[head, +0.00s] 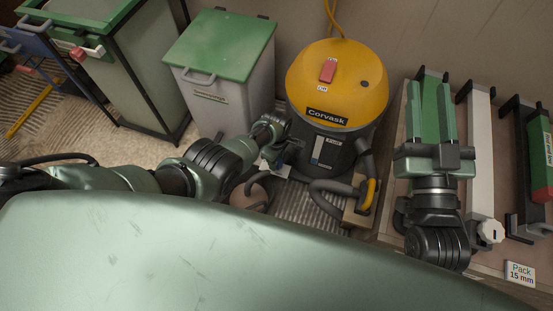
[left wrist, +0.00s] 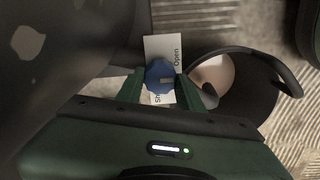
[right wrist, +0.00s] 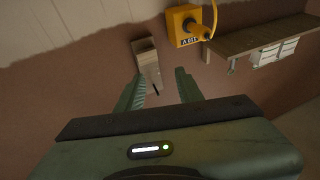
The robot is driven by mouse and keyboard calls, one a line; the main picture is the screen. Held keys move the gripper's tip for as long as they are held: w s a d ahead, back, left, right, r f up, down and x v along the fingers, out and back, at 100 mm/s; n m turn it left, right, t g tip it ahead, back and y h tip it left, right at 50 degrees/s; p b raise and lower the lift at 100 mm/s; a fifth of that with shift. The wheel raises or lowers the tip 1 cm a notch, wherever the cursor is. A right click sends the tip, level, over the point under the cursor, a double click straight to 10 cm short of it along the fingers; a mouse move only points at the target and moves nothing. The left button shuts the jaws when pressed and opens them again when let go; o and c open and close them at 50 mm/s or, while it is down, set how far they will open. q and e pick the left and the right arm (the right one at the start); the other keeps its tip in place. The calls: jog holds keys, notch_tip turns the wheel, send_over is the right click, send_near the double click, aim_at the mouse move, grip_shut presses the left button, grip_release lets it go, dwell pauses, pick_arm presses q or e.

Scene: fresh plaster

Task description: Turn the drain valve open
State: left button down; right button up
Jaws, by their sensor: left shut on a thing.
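The drain valve is a blue knob (left wrist: 160,76) in the left wrist view. It sits in front of a white label (left wrist: 163,47) that reads "Open" on its right side, with a partly hidden word at lower left. My left gripper (left wrist: 162,88) is shut on the knob, one finger on each side. In the head view my left gripper (head: 277,150) is low beside the drum of the yellow and grey Corvask vacuum (head: 330,85); the knob is hidden there. My right gripper (right wrist: 157,92) is open and empty; it also shows at right in the head view (head: 431,112).
A round bucket (left wrist: 212,76) with a dark handle stands right of the valve. A grey hose (head: 330,196) curls beside the vacuum. A green-lidded bin (head: 222,45) stands left, and racks with a white bar (head: 480,150) lie right.

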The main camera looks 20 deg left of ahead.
pick_arm(q)
jog(key=shift+w+a, duration=0.1)
jog(key=shift+a, duration=0.05)
jog(key=c, duration=0.9)
grip_release()
